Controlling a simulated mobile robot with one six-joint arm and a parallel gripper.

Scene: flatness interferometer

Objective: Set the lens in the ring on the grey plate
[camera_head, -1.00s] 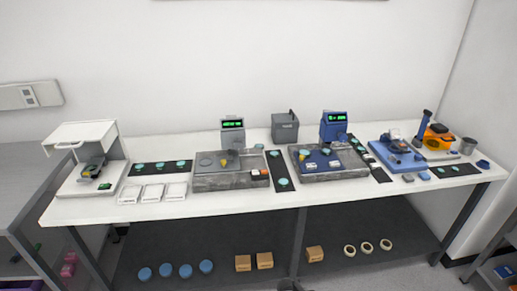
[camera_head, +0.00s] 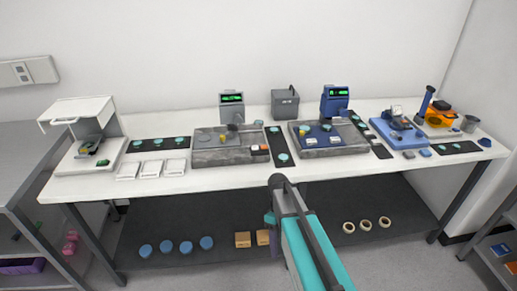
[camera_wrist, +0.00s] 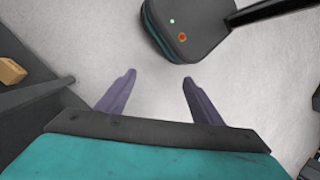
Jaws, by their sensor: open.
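Several teal discs that look like lenses lie on black mats on the bench. One lens (camera_head: 158,142) is on the mat left of the grey instrument (camera_head: 228,158), others on the mat between the grey and blue instruments, such as this lens (camera_head: 283,157). I cannot tell which is the task's lens. The grey instrument has a grey plate (camera_head: 205,137) on its top; a ring on it is too small to make out. My gripper (camera_wrist: 158,82) is open and empty in the wrist view, over the floor, away from the bench top. Its jaws are not clear in the head view.
The blue instrument (camera_head: 330,143) stands right of the grey one. White trays (camera_head: 150,169) lie at the bench's front left, beside a white cabinet (camera_head: 88,135). Boxes, blue discs and rolls sit on the lower shelf (camera_head: 215,222).

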